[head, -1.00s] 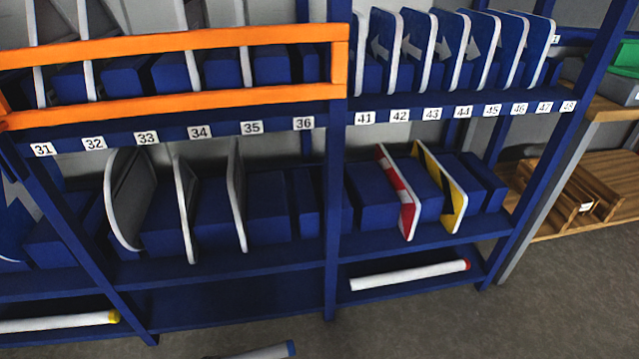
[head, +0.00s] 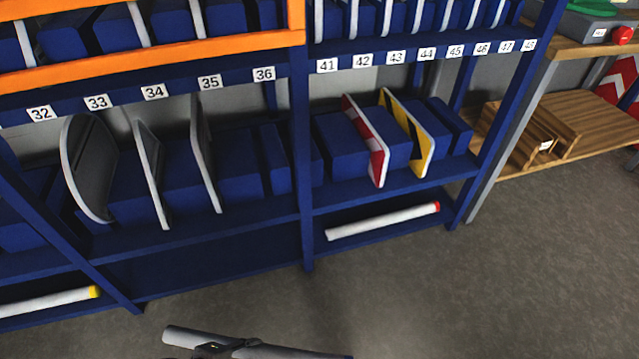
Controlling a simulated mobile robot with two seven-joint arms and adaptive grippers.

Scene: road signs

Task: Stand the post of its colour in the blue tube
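A pale grey post (head: 183,336) lies across the bottom edge of the head view, sloping slightly down to the right. Dark fingers of a gripper, which I take as my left gripper (head: 230,348), close around it left of centre. Most of that gripper and its arm are cut off below. The post's right part is darker, and no coloured cap shows clearly on it. My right gripper is out of view. I see no blue tube.
A blue shelf rack (head: 307,190) holds signs and blue blocks. A red-capped post (head: 383,221) and a yellow-capped post (head: 45,302) lie on its bottom shelf. A wooden bench (head: 585,130) stands at the right. The grey floor (head: 480,300) in front is clear.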

